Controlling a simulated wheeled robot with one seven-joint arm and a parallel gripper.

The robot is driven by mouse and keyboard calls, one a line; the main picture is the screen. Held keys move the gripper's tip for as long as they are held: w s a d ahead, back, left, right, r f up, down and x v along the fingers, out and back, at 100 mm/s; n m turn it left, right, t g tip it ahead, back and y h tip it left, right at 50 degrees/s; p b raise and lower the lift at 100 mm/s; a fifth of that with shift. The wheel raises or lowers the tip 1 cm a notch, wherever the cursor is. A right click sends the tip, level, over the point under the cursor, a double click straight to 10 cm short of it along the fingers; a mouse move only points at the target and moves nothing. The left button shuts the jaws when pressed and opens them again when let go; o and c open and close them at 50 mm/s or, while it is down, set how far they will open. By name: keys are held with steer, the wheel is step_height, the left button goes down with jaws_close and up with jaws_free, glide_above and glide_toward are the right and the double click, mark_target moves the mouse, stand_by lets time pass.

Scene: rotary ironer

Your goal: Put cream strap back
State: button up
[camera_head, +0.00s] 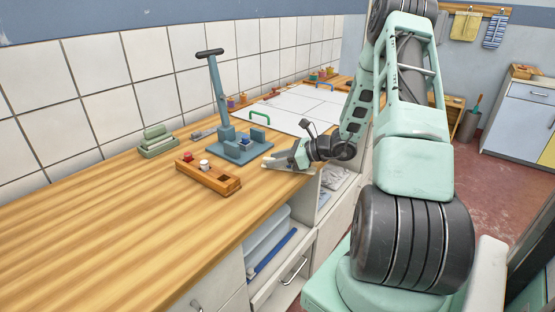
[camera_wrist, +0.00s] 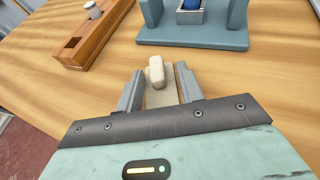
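A cream strap (camera_wrist: 156,72), with a raised rounded block and a paler flat part, lies between the fingers of my gripper (camera_wrist: 158,82) in the wrist view. The fingers stand apart, one on each side, with a narrow gap beside the raised block. The near end of the strap is hidden by my gripper body. In the head view my gripper (camera_head: 270,163) is low over the wooden worktop near its front edge, right of the wooden block. I cannot tell whether the strap touches the worktop.
A blue-grey stand with a tall handle (camera_head: 221,95) is just beyond my gripper. A wooden block (camera_head: 208,176) with red and white pegs and a square hole lies left. A green stacked piece (camera_head: 156,142) and white panel (camera_head: 297,105) are farther back. The left worktop is clear.

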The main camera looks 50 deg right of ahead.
mark_target(313, 169)
steer(key=shift+r, duration=0.1)
